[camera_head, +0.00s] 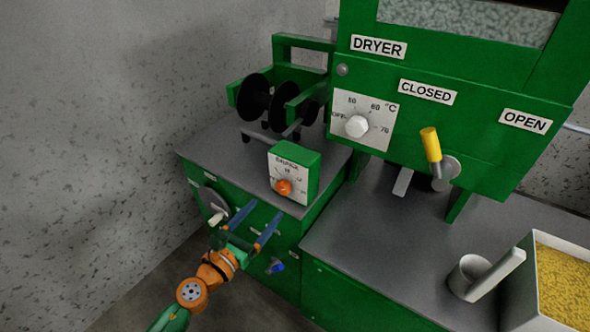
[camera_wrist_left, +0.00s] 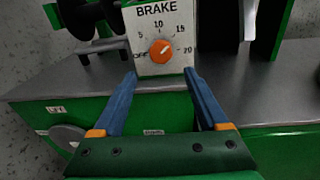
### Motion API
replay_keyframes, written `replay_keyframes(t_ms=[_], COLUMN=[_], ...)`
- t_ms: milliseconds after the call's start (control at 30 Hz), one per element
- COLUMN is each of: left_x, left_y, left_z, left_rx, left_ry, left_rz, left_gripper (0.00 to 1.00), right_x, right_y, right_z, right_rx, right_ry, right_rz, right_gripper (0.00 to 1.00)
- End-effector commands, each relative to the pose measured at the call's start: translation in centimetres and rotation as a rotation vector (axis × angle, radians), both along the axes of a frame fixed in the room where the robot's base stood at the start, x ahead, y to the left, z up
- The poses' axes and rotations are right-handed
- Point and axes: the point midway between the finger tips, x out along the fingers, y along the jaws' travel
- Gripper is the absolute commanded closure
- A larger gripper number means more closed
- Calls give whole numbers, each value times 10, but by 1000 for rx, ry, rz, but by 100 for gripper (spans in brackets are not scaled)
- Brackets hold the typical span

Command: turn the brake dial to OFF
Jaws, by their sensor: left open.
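The brake dial is an orange knob (camera_head: 284,187) on the white face of a small green box (camera_head: 305,168) on the grey bench. In the left wrist view the knob (camera_wrist_left: 162,52) sits under the word BRAKE, with marks OFF, 5, 10, 15 and 20 around it. Its small pale pointer line seems to aim up and right, toward 15. My left gripper (camera_head: 267,209) is open and empty, in front of and below the dial. In the left wrist view its blue fingers (camera_wrist_left: 160,76) lie either side of the knob's line, apart from it. My right gripper is out of view.
Black spools (camera_head: 255,97) stand behind the brake box. The green dryer (camera_head: 470,130) with its white temperature knob (camera_head: 357,126) and yellow handle (camera_head: 431,145) rises to the right. A bin of yellow pellets (camera_head: 565,285) and a scoop (camera_head: 470,278) are at front right.

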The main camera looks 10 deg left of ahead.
Motion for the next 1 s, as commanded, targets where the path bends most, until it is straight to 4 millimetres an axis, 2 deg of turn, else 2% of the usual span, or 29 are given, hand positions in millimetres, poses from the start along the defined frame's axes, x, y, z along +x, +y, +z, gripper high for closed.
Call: replay_keyframes(t_ms=[133, 300, 433, 567, 767, 867, 1000], left_x=[9, 43, 61, 68, 69, 68, 68], left_y=[-4, -13, -19, -21, -21, -21, -21], left_z=[6, 6, 4, 4, 4, 4, 4], left_rx=[40, 36, 36, 36, 35, 35, 34], left_ry=[-27, -26, -24, -23, -22, -22, -22], left_rz=[-9, -8, -9, -10, -9, -9, -8], left_gripper=[24, 24, 24, 24, 24, 45, 83], right_x=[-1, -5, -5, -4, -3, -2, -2], right_y=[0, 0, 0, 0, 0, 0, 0], right_z=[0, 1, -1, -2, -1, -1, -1], right_rx=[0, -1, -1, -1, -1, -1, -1], right_ry=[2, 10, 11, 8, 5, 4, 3], right_rz=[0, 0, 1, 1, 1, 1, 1], right_gripper=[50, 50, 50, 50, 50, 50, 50])
